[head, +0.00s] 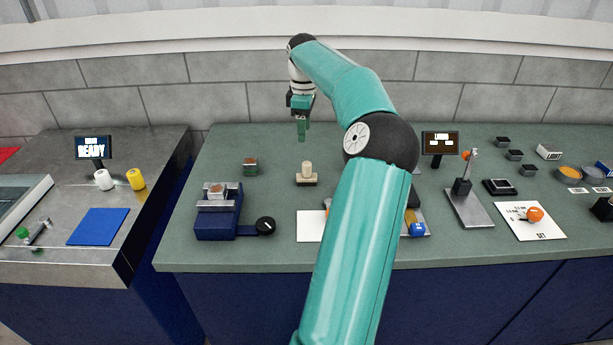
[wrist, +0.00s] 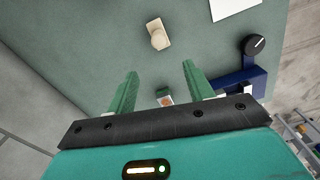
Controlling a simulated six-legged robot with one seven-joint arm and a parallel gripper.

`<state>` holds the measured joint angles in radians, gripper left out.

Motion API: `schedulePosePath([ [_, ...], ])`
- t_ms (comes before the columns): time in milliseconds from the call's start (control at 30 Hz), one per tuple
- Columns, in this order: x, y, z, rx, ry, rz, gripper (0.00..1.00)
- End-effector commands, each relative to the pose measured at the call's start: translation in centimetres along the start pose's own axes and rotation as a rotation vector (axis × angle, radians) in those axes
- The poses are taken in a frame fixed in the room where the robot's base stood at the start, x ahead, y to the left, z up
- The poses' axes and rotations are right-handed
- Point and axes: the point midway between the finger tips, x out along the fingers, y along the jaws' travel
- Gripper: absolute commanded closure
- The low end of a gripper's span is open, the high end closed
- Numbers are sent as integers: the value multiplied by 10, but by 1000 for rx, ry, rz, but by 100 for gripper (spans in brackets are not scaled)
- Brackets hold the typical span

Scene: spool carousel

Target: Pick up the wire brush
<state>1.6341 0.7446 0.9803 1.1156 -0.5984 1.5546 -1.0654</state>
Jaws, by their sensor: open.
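A pale wooden block with an upright round knob (head: 306,174) stands on the green bench and looks like the wire brush; its bristles cannot be made out. It also shows in the wrist view (wrist: 158,35), beyond the fingertips. My gripper (head: 302,138) is raised above the back of the bench, with its fingers pointing down. In the wrist view my gripper (wrist: 160,70) has its two green fingers wide apart, with nothing held between them. The brush is apart from both fingers.
A small dark block with a brownish top (head: 250,168) sits left of the brush. A blue fixture (head: 218,212) with a black knob (head: 265,226) stands in front of it. A white sheet (head: 310,226) lies nearer the front. Bench around the brush is clear.

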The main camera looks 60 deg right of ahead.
Motion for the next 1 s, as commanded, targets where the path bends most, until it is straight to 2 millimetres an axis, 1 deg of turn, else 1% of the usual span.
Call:
schedulePosePath([
  [167,29,-1,1,-2,1,-5,48],
  [300,56,-1,0,-2,2,-4,48],
  [400,72,0,1,-1,1,-4,48],
  [667,94,0,3,0,2,-3,48],
  [800,116,0,8,0,3,-5,48],
  [900,129,0,7,-2,2,-4,48],
  [1000,135,0,7,-1,2,-1,48],
])
